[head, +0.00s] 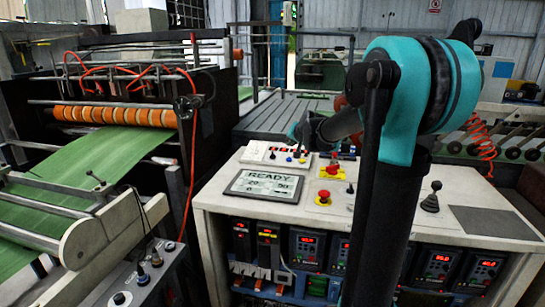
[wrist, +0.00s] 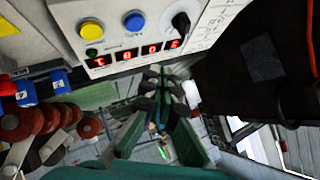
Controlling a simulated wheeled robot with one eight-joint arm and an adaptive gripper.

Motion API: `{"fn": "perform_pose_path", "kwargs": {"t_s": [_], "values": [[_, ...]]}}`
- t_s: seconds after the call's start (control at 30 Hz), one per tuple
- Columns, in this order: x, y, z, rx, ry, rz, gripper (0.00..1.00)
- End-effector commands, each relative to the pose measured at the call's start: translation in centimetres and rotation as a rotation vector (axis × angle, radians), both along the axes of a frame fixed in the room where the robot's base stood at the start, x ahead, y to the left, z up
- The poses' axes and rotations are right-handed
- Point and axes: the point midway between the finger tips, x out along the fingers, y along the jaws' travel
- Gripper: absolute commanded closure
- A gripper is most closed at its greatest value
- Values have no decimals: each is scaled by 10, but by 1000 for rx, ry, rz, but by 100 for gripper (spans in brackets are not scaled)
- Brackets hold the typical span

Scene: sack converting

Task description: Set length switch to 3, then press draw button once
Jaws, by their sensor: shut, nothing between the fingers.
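In the wrist view a pale control panel fills the top, with a yellow button (wrist: 91,31), a blue button (wrist: 136,22) and a black rotary knob (wrist: 181,22) with a light pointer mark. A row of red digits (wrist: 133,54) lies below them; I cannot read it surely. Which control is the length switch or draw button I cannot tell, as labels are too small. My gripper (wrist: 164,75) is shut and empty, its tips apparently short of the panel's digit side. In the head view the small panel (head: 256,153) sits at the desk's back left, near my dark wrist.
The white desk (head: 255,209) also carries a READY screen (head: 264,186), a red mushroom button (head: 324,195) and a black joystick (head: 431,197). My arm hides part of the desk. Left stands a machine with green sheet (head: 95,157) and orange rollers (head: 115,115).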

Motion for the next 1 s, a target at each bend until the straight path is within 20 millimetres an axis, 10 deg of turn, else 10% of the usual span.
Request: {"fn": "perform_pose_path", "kwargs": {"t_s": [0.5, 1.0], "values": [[-23, -48, 34, 0, 1, -4, 100], [-24, -51, 32, 0, 0, 0, 100]]}}
